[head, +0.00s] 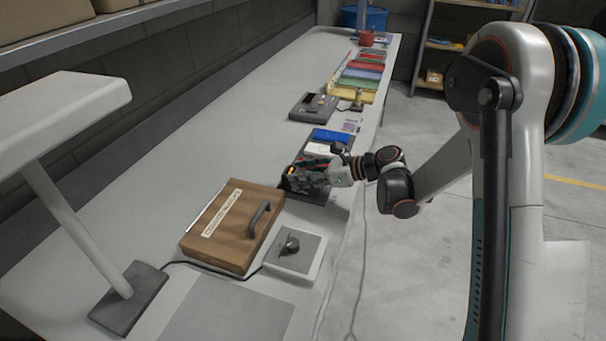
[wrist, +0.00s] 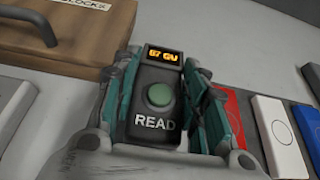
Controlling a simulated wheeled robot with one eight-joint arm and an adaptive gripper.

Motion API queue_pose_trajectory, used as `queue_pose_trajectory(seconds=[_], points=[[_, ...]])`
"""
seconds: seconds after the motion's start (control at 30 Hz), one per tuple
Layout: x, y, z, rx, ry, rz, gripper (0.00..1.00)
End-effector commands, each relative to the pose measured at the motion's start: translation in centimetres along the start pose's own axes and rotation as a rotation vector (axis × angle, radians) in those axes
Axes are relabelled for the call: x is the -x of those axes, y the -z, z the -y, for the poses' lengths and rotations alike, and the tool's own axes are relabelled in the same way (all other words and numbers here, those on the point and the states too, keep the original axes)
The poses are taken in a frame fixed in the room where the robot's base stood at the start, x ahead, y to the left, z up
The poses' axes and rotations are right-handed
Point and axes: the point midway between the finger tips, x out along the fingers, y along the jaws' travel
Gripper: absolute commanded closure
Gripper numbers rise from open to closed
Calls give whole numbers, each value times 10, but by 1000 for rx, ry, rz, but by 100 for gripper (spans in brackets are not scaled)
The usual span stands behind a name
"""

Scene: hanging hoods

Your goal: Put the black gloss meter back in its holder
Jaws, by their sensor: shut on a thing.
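My gripper (head: 306,179) is over the bench, right of the wooden box and at the near end of a dark board with coloured panels. In the wrist view my gripper (wrist: 165,105) has its teal-padded fingers shut on both sides of the black gloss meter (wrist: 149,74). The meter's face is towards the camera, with an orange "67 GU" display, a green button and the word READ. The meter's underside is hidden, so I cannot tell whether it touches the board. I cannot clearly identify its holder in either view.
A wooden box (head: 232,226) with a dark handle stands near the gripper. A white square plate (head: 308,264) with a dark knob lies beside it. Red, white (wrist: 280,138) and blue panels lie on the dark board. A dark device (head: 312,107) and coloured trays stand farther back. A lamp (head: 62,215) stands left.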

Motion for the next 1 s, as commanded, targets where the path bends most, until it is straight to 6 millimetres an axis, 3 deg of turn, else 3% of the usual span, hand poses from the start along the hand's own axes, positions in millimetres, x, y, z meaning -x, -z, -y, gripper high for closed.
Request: queue_pose_trajectory(seconds=[0.03,0.07,0.13,0.17,0.57,0.77,1.0], points=[[-1,1,0,0,0,1,100],[0,1,0,0,0,1,56],[0,0,0,0,0,1,40],[0,0,0,0,0,1,37],[4,1,0,0,1,0,37],[32,1,1,-2,3,0,37],[81,1,1,-2,3,0,37]])
